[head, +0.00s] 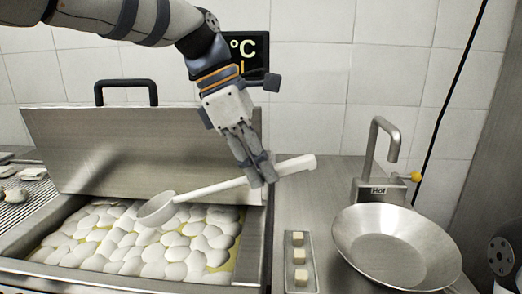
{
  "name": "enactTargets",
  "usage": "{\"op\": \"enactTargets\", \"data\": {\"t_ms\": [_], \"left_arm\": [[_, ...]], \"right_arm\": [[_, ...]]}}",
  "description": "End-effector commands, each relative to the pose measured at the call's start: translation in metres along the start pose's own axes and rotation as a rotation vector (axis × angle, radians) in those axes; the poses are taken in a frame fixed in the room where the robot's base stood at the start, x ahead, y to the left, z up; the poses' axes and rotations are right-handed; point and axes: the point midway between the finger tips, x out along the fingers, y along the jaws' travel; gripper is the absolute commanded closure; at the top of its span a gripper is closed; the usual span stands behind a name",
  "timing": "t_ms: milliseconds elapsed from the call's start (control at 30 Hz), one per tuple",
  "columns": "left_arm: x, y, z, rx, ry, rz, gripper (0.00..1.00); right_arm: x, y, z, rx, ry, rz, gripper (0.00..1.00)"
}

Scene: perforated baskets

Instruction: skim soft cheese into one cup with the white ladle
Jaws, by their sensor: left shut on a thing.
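My left gripper (257,172) comes down from the upper left and is shut on the handle of the white ladle (235,184). The ladle slants down to the left, with its round bowl (157,208) over the open vat (255,262). The ladle bowl overlaps the white lumps of soft cheese (125,240) in yellowish liquid. I cannot tell whether it touches them. I cannot make out a cup in this view. My right gripper is not in view.
The vat's raised metal lid (140,150) stands behind it. To the right are a narrow tray (300,258) with three pale cubes, a wide metal bowl (397,245) and a hot tap (376,150). A dark display (258,55) hangs behind my arm. Bare counter lies behind the tray.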

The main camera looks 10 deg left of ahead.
Motion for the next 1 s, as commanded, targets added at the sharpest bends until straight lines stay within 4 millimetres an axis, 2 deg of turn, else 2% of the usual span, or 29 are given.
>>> {"op": "enactTargets", "data": {"t_ms": [333,700,1000], "left_arm": [[0.042,-0.001,-0.018,0.001,-0.001,-0.001,1.00],[0.090,-0.001,-0.039,0.000,0.000,-0.007,1.00],[0.110,-0.001,-0.048,0.000,0.000,-0.003,1.00]], "right_arm": [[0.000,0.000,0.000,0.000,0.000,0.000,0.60],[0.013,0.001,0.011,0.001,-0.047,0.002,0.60],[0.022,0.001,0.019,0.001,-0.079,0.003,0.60]]}}
